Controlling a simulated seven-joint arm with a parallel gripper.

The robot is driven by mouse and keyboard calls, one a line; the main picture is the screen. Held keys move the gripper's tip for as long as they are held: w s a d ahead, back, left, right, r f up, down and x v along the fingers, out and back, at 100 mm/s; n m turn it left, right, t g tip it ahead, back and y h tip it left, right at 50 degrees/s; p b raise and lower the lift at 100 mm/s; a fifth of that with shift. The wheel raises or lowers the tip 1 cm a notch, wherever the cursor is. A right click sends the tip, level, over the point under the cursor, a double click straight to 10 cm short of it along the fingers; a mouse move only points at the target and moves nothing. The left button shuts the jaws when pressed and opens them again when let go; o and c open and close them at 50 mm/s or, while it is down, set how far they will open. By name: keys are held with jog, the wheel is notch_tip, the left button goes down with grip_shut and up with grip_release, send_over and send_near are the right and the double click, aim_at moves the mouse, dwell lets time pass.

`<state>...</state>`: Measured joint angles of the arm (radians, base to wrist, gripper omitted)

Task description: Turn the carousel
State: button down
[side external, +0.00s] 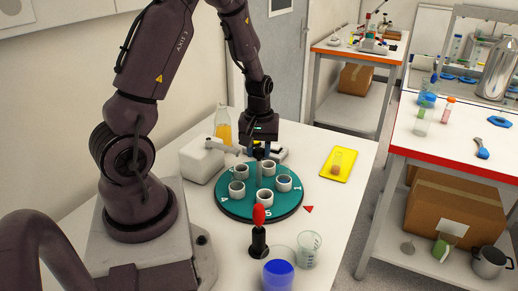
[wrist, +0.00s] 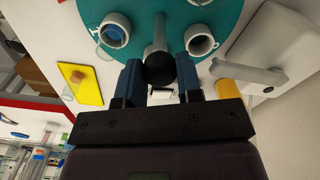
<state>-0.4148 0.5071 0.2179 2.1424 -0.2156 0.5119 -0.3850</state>
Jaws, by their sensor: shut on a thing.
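The carousel (side external: 262,207) is a teal round plate on the white table, with several white cups standing on it and numbers near its rim. It also shows in the wrist view (wrist: 140,53). A grey rod handle with a dark round end (wrist: 159,70) reaches out from the carousel. My gripper (side external: 259,152) is over the far side of the plate, pointing down. In the wrist view its two blue fingers are shut on the handle's dark end, one on each side. The fingertips are small and partly hidden in the side view.
A red triangle marker (side external: 308,209) lies beside the carousel's right edge. A black-and-red upright tool (side external: 259,232), a beaker of blue liquid (side external: 279,273) and a clear beaker (side external: 309,250) stand in front. A yellow tray (side external: 332,172) lies right; an orange-filled bottle (side external: 222,128) stands behind.

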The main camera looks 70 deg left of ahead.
jog(key=shift+r+m, duration=0.1)
jog(key=shift+m, duration=5.7)
jog(key=c, duration=0.8)
grip_release()
notch_tip(320, 180, up, 13)
jog(key=shift+f, duration=0.1)
